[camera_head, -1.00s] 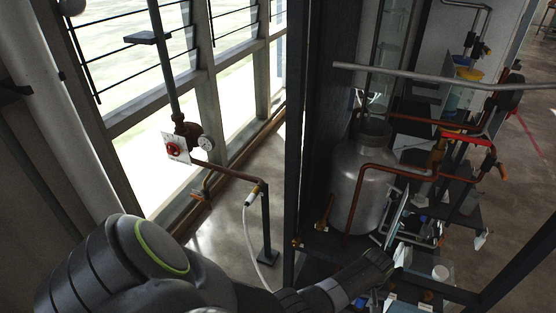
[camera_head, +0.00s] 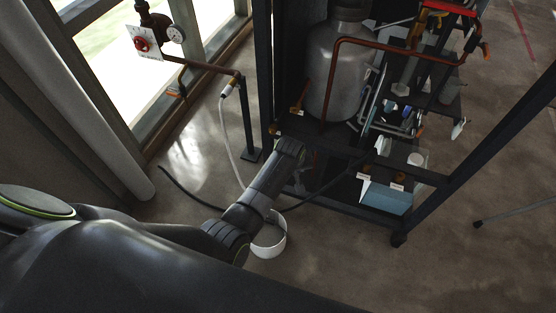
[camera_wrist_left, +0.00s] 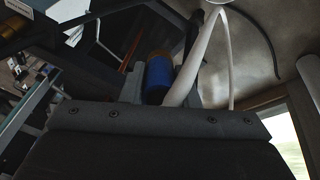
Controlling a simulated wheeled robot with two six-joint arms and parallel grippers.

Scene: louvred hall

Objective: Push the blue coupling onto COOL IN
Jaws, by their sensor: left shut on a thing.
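The blue coupling (camera_wrist_left: 157,78) shows in the left wrist view, with a brass-coloured end. My left gripper (camera_wrist_left: 159,66) is shut on it, one finger on either side. In the head view my left arm reaches up and right to the near left corner of the rack; its fingers and the coupling are hidden there. Small white labels (camera_head: 397,187) stand by brass fittings (camera_head: 400,177) on the rack's lower deck. Their print is too small to read, so I cannot tell which is COOL IN. My right gripper is not in view.
The dark rack (camera_head: 445,183) carries a metal tank (camera_head: 333,75) and copper pipes. A white hose (camera_head: 228,135) hangs from a wall pipe with a gauge (camera_head: 175,34). Floor at right is mostly clear.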

